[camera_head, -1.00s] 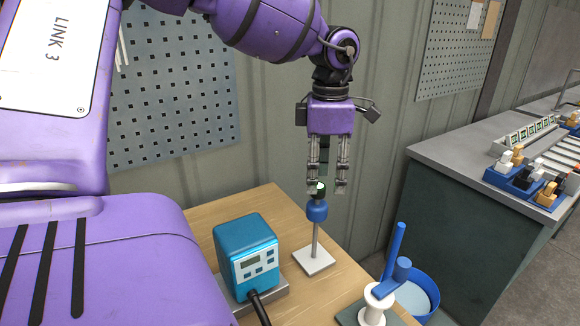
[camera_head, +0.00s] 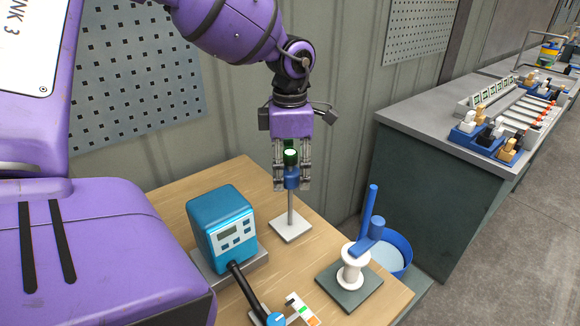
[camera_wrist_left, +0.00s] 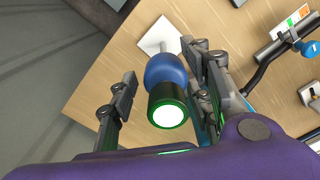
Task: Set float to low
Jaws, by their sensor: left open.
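The float (camera_head: 291,181) is a blue rounded body on a thin upright rod. The rod rises from a white square base (camera_head: 290,231) on the wooden table. A dark cap with a green rim and white top (camera_head: 291,156) sits above the float. My left gripper (camera_head: 292,187) points down, open, with a finger on each side of the float. In the left wrist view the float (camera_wrist_left: 165,70) lies between the spread fingers, with a gap on the left; contact on the right cannot be told. My right gripper is not in view.
A teal box with a display (camera_head: 222,228) stands left of the rod. A white spool with blue handle (camera_head: 354,262) and a blue bucket (camera_head: 397,250) are to the right. A blue knob beside a coloured card (camera_head: 300,308) is at the front. The wall is behind.

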